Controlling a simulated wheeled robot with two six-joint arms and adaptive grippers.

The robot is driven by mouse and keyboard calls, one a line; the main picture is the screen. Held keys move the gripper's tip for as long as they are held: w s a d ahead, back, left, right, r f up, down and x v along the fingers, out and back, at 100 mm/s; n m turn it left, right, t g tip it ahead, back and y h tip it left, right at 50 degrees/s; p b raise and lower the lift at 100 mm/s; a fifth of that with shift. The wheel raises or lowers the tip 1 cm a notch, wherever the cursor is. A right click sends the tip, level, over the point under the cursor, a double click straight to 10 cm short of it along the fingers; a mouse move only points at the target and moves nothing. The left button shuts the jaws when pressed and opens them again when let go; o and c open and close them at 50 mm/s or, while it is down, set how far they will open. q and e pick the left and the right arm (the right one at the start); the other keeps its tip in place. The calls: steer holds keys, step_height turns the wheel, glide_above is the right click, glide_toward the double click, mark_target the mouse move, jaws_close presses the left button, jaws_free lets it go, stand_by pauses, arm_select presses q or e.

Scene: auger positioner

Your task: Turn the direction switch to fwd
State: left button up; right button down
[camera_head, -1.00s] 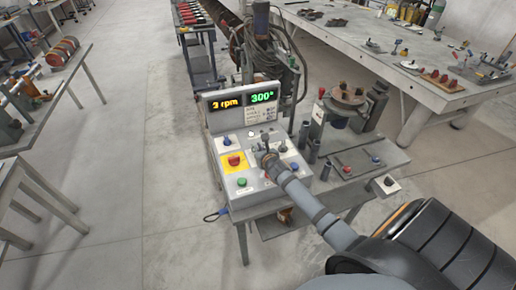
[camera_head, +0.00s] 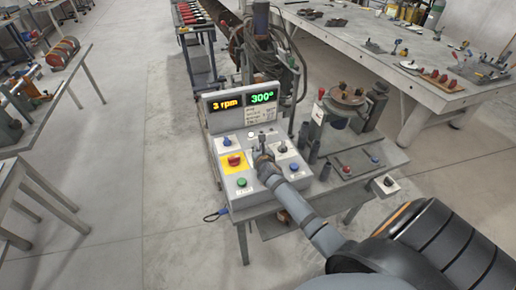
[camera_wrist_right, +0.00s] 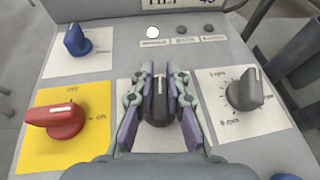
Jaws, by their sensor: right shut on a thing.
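The control box (camera_head: 247,200) stands on a small grey table. In the right wrist view, a dark knob (camera_wrist_right: 159,104) sits on a white plate in the middle of the panel, between my fingers. It appears to be the direction switch, but its label is hidden. A white mark on its top points roughly straight away from the wrist. My right gripper (camera_wrist_right: 159,88) is shut on this knob, one finger on each side. In the head view my right gripper (camera_head: 264,157) reaches the panel and mostly hides the knob. My left gripper is not in view.
Around it are a red knob (camera_wrist_right: 54,119) on a yellow plate, a blue knob (camera_wrist_right: 76,40) and a grey rpm dial (camera_wrist_right: 244,90). A green button (camera_head: 241,182) is at the panel's front. The display (camera_head: 243,101) reads 3 rpm and 300°. A turntable device (camera_head: 346,97) stands right.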

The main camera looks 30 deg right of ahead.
steer(key=m+g+h+b, duration=0.1)
steer(key=m+g+h, duration=0.1)
steer(key=m+h, duration=0.1)
steer(key=shift+s+d+f, duration=0.1)
steer(key=shift+s+d+m+g+h+b, duration=0.1)
steer(key=shift+m+g+h+b, duration=0.1)
steer(key=shift+m+g+h, duration=0.7)
steer(key=shift+s+d+m+g+h+b, duration=0.1)
steer(key=shift+m+g+h+b, duration=0.1)
steer(key=shift+m+g+h, duration=0.7)
steer(key=shift+m, duration=0.4)
steer(key=shift+y, duration=0.3)
steer(key=c, duration=1.3)
jaws_free()
step_height(320, 180, up, 10)
steer(key=shift+r, duration=0.1)
